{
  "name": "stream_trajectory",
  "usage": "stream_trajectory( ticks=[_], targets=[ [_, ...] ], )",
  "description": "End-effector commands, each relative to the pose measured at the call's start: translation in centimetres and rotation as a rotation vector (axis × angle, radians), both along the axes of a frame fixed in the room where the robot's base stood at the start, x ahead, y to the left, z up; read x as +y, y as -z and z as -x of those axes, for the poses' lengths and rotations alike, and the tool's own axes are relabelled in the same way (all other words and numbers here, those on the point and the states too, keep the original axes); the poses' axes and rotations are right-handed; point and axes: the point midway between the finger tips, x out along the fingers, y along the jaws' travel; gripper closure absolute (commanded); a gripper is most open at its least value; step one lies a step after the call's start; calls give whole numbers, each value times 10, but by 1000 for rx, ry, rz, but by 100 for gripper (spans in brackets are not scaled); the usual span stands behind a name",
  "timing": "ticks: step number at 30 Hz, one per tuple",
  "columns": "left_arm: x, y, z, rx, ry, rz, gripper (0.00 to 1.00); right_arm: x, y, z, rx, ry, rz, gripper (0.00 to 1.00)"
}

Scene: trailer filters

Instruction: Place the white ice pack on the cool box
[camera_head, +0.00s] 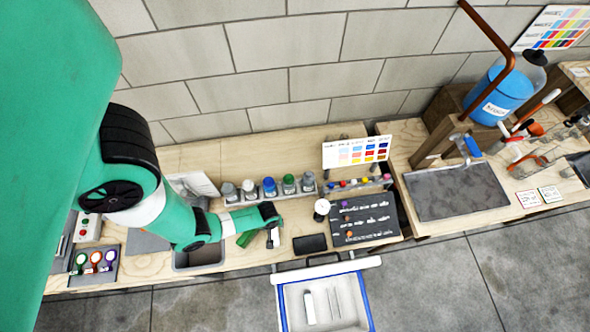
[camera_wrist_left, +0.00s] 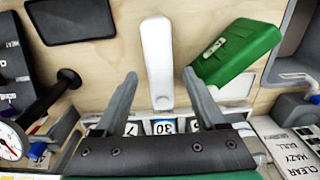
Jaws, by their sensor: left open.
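A long white piece, which looks like the white ice pack (camera_head: 273,238), lies on the wooden bench near its front edge. In the left wrist view the white ice pack (camera_wrist_left: 157,55) sits between and beyond my fingertips. My left gripper (camera_head: 274,216) is open and empty above the bench; its fingertips show in the wrist view (camera_wrist_left: 160,82), one on each side of the ice pack's line. An open white box with blue edges, likely the cool box (camera_head: 366,300), stands in front of the bench. It holds a white bar and thin sticks.
A green block (camera_wrist_left: 235,52) lies right beside the ice pack in the wrist view. A row of capped bottles (camera_head: 269,187) stands behind my gripper. A black pad (camera_head: 309,243) and dark board (camera_head: 364,220) lie to the right. A grey bin (camera_head: 199,257) is at left.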

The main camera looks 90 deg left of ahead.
Motion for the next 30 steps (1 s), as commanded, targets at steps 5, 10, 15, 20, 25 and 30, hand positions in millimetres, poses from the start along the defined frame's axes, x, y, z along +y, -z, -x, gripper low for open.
stream_trajectory(
  ticks=[5, 10, 15, 20, 25, 30],
  targets=[
    [2, -11, 0, 0, -6, 19, 28, 0, -12, 0, 1, 0, 0, 50],
    [3, -10, 0, -4, 1, 45, 28, 0, -14, 0, 0, 0, 0, 50],
    [3, 4, 0, -4, 1, 44, 28, 0, 1, 0, 1, 0, 0, 50],
    [3, 9, 0, -4, 1, 44, 28, 0, 6, 0, 0, 0, 0, 50],
    [3, 42, 1, -1, 0, 45, 28, 0, 30, 0, 0, 0, 0, 50],
    [3, 64, 0, -3, 0, 45, 28, 0, 41, 0, 0, 0, 0, 50]
  ],
)
